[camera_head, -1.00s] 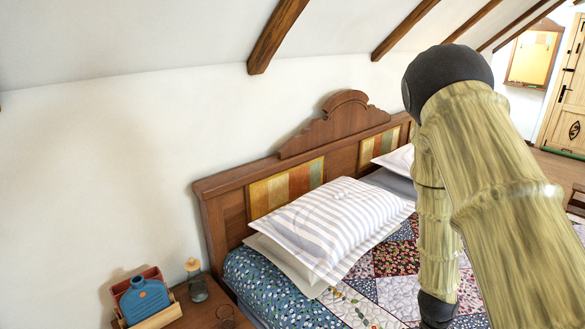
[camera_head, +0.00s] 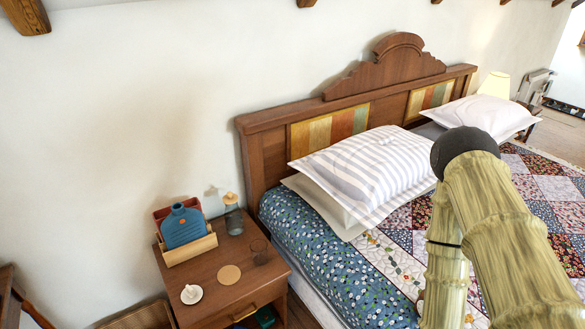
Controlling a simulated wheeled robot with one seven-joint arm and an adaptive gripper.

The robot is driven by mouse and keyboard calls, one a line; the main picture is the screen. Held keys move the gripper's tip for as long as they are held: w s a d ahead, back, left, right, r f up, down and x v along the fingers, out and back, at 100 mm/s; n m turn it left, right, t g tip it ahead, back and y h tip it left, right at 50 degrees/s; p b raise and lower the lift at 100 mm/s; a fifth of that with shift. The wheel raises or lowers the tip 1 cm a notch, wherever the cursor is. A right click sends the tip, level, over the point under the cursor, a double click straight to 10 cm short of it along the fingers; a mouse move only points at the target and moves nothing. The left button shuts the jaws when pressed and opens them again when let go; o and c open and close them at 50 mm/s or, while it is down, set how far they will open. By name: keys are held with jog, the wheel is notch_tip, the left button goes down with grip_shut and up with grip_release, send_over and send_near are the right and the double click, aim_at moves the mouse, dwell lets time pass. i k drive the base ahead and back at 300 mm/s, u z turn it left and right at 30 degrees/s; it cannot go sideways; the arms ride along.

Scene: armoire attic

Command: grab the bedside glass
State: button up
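A small dark, see-through glass (camera_head: 259,251) stands on the wooden bedside table (camera_head: 226,292), near the edge by the bed. A round tan coaster (camera_head: 229,274) lies to its front left. A grey bottle or carafe with a tan stopper (camera_head: 233,214) stands just behind it. My bamboo-like arm crosses the right side of the head view, over the bed. My gripper is out of the picture, so its state is hidden.
A blue hot-water bottle (camera_head: 183,226) stands in a wooden holder on the table's back left. A white dish (camera_head: 191,294) holds a small object at the front left. The bed (camera_head: 312,240) borders the table on the right, with the wall behind.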

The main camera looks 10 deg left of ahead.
aim_at(258, 247)
jog(key=u, duration=0.4)
jog(key=k, duration=0.45)
jog(key=u, duration=1.15)
jog(key=i, duration=0.9)
jog(key=z, duration=0.35)
